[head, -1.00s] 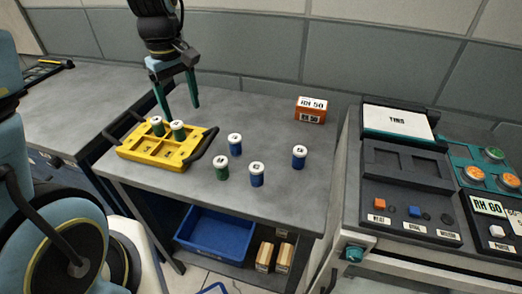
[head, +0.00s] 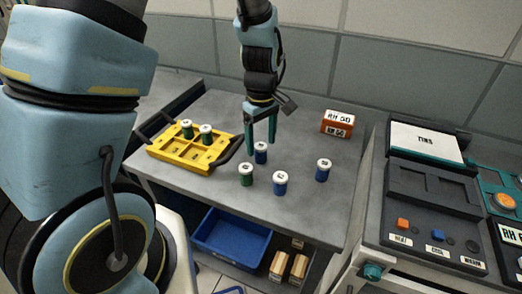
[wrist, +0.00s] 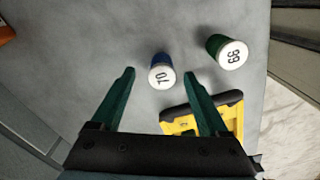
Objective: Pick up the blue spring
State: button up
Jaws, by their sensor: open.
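Three blue springs with white round tops stand on the grey bench in the head view: one at the back (head: 261,154), one in front (head: 280,187) and one to the right (head: 323,173). My gripper (head: 260,147) is open, pointing down just above the back blue spring. In the wrist view this blue spring (wrist: 160,63), its top marked 70, shows between the open fingertips (wrist: 159,74). I cannot tell how far below the fingertips it is. A green spring (head: 246,176) stands close by in front; it also shows in the wrist view (wrist: 215,43).
A yellow tray (head: 171,156) with black handles holds two green springs to the left. An orange and white labelled box (head: 336,123) stands at the back. A dark panel machine (head: 430,208) is at the right, and a blue bin (head: 231,239) sits below the bench.

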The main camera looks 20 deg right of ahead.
aim_at(261, 146)
jog(key=shift+s+a+f+p, duration=0.15)
jog(key=shift+f+p, duration=0.2)
jog(key=shift+f, duration=1.3)
jog(key=shift+c, duration=0.4)
grip_shut()
